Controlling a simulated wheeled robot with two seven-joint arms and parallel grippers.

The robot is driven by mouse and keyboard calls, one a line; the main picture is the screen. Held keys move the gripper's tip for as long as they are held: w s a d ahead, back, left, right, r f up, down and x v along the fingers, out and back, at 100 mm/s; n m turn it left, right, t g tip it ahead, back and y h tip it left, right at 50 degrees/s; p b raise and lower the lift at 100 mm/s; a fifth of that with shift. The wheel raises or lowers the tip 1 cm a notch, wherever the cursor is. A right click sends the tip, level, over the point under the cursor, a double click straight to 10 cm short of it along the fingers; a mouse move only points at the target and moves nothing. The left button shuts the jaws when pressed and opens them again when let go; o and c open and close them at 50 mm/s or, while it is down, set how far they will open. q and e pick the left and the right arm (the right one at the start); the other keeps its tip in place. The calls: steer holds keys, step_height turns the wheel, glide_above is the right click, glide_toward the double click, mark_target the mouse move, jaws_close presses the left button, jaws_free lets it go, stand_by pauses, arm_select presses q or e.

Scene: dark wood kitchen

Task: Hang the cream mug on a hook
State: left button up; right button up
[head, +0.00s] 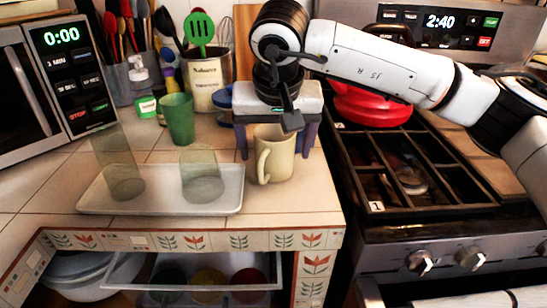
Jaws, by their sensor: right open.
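The cream mug (275,158) stands upright on the tiled counter, right of the white tray, with its handle toward the left. My right gripper (284,112) comes in from the upper right and points down just above the mug. It is open and holds nothing; the mug's rim is close below the fingers, and I cannot tell whether they touch it. Behind the mug is a small stand (307,100) with a pale top and purple legs, partly hidden by my gripper. I cannot make out a hook in this view. My left gripper is not in view.
A white tray (155,204) holds two translucent cups. A green cup (179,118) and a utensil canister (208,80) stand behind it. The stove (410,175) with a red kettle (366,103) is at right. An open drawer (205,270) sticks out below the counter.

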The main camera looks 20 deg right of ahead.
steer(key=shift+w+f, duration=0.25)
steer(key=shift+f, duration=0.45)
steer(key=shift+r, duration=0.1)
steer(key=c, duration=1.4)
steer(key=shift+o, duration=0.2)
step_height(320, 180, up, 10)
steer(key=p, duration=0.1)
